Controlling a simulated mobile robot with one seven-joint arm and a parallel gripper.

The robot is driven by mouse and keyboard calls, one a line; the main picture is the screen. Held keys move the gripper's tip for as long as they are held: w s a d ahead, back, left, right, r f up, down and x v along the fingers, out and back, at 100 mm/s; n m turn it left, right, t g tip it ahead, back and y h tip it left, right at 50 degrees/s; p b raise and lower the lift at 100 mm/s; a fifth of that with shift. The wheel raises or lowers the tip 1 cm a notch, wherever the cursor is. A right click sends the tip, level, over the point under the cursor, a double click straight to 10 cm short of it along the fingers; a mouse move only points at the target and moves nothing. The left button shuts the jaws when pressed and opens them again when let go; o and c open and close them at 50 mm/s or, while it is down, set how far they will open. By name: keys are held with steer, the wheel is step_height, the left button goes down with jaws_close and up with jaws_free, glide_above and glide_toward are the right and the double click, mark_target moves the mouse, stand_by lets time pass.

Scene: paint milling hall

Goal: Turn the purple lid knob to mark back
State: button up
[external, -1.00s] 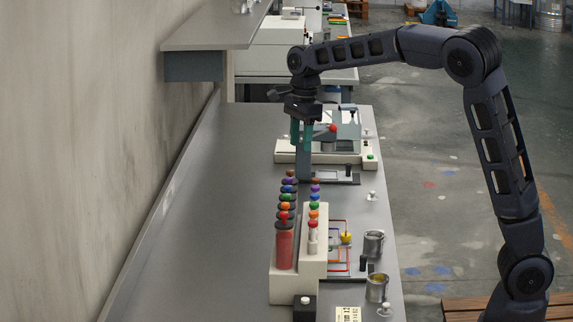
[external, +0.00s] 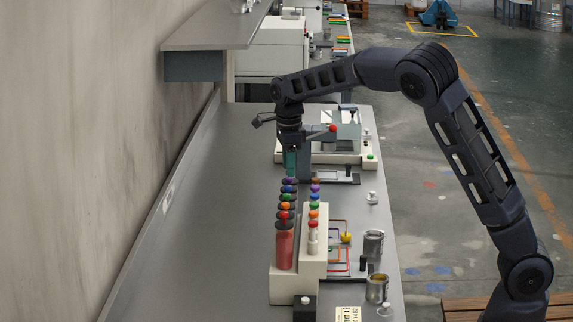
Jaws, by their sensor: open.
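A purple knob (external: 288,182) sits toward the far end of the left row of dark-lidded jars in the cream rack (external: 283,284). Its mark is too small to make out. Another purple top (external: 315,188) is in the right row. My gripper (external: 291,174) points down with teal fingers, open, just above the far end of the left row, close to the purple knob. I cannot tell whether the fingers touch it or are around it. The nearest jar (external: 284,250) shows red contents.
Coloured knobs crowd both rack rows. A machine with a red knob (external: 333,128) stands behind my gripper. Two metal cups (external: 373,243) and a yellow knob (external: 346,238) are at the right. The bench left of the rack is clear.

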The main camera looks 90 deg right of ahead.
mark_target(289, 182)
steer(key=shift+f, duration=1.7)
steer(key=shift+c, duration=0.4)
jaws_close()
steer(key=shift+n, duration=0.3)
